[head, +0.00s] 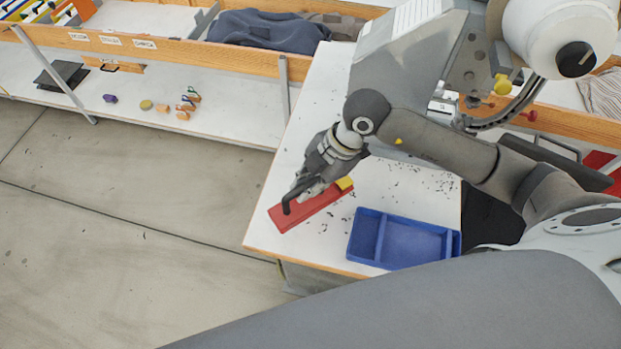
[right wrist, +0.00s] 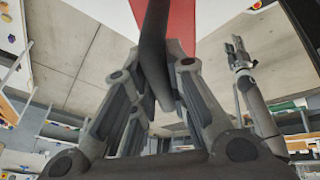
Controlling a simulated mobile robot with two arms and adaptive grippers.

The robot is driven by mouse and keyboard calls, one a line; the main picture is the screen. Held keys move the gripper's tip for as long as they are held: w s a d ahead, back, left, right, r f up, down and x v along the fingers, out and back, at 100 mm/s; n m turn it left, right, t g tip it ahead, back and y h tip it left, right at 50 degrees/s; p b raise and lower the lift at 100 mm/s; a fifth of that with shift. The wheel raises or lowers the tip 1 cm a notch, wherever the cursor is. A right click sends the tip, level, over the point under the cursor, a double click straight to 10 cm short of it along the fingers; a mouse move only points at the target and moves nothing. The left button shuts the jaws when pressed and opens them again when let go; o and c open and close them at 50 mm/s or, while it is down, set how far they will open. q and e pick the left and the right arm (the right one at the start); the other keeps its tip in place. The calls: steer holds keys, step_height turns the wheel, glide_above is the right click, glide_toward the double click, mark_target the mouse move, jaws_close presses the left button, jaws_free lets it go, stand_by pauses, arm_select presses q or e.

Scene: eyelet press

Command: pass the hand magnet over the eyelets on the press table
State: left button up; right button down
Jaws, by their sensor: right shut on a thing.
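The hand magnet (head: 311,208) is a long red bar with a dark handle and a yellow piece at its far end. My right gripper (head: 300,191) is shut on its handle, over the front left of the white press table (head: 268,233). I cannot tell whether the bar touches the table. In the right wrist view the dark handle (right wrist: 153,50) runs between the fingers, with the red bar behind it. The eyelets (head: 400,190) are small dark specks scattered on the table around the magnet and behind the tray. My left gripper (right wrist: 238,50) shows small in the right wrist view; its opening is unclear.
A blue divided tray (head: 366,249) stands at the table's front right, close to the magnet. The grey press (head: 395,60) rises at the back of the table. A wooden-edged shelf (head: 185,57) with small parts stands behind. The floor at left is open.

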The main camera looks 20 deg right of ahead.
steer(key=shift+w+f+b, duration=0.1)
steer(key=shift+f+b, duration=0.5)
steer(key=shift+f, duration=0.25)
step_height(320, 180, down, 3)
steer(key=shift+r+b, duration=0.2)
steer(key=shift+b, duration=0.95)
steer(key=shift+f+b, duration=0.55)
steer(key=shift+f, duration=0.15)
steer(key=w, duration=0.1)
steer(key=w+a, duration=0.2)
steer(key=shift+w+f+b, duration=0.25)
steer(key=shift+w+b, duration=0.1)
steer(key=shift+w+d+r+b, duration=0.15)
steer(key=shift+w+d, duration=0.2)
steer(key=shift+w, duration=0.55)
steer(key=shift+w+d+r+b, duration=0.1)
steer(key=shift+w+d, duration=0.2)
steer(key=shift+w, duration=0.55)
steer(key=shift+w+d+r+b, duration=0.15)
steer(key=shift+w+d, duration=0.2)
steer(key=shift+w, duration=0.55)
steer(key=shift+f, duration=0.1)
